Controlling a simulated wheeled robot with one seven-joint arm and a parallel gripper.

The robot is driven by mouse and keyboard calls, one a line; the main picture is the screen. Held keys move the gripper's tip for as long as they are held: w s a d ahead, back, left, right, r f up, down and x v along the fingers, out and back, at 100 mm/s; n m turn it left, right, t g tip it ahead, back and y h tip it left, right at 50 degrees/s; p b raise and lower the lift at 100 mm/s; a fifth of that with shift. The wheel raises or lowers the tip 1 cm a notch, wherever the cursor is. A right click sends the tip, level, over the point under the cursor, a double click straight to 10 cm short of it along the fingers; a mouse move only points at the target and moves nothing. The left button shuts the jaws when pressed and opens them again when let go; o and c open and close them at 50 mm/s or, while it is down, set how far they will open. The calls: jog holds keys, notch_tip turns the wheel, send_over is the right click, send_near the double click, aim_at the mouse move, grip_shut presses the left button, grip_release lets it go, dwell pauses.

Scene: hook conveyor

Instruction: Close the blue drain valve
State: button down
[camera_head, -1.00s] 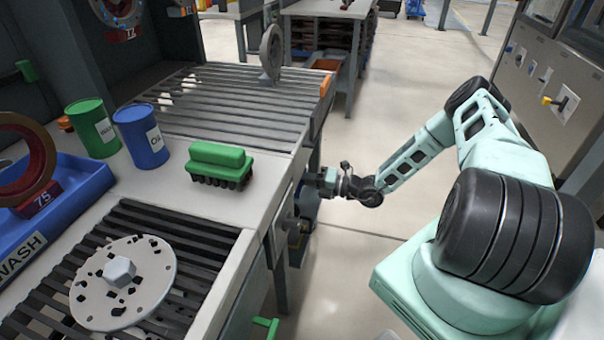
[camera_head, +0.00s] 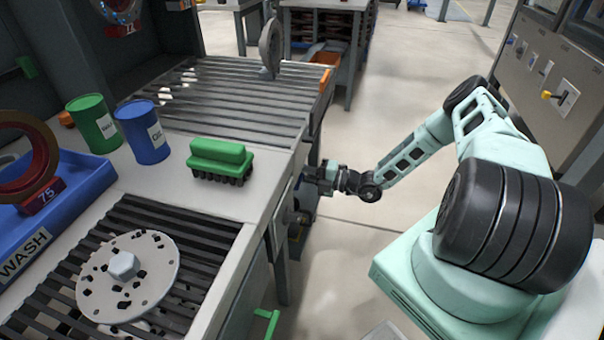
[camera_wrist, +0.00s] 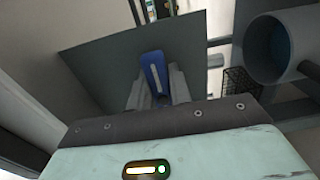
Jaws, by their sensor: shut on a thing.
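The blue valve handle (camera_wrist: 152,66) shows in the wrist view as a blue lever with a pale stripe down its middle. My gripper (camera_wrist: 157,84) has its two grey fingers shut on the lever, one on each side. The lever's far end sticks out beyond the fingertips in front of a dark grey plate. In the head view my gripper (camera_head: 318,178) is at the side of the bench, below its top edge. The handle cannot be made out there, and the valve body is hidden.
A grey pipe end (camera_wrist: 262,48) stands right of the fingers in the wrist view. The bench top holds a green brush (camera_head: 221,160), blue can (camera_head: 143,132), green can (camera_head: 94,123) and speckled disc (camera_head: 128,276).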

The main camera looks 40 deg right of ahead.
jog(key=shift+f, duration=0.1)
jog(key=c, duration=1.3)
grip_release()
jog(key=shift+d, duration=0.1)
jog(key=v, duration=1.7)
jog(key=shift+s+d, duration=0.1)
jog(key=shift+s, duration=0.1)
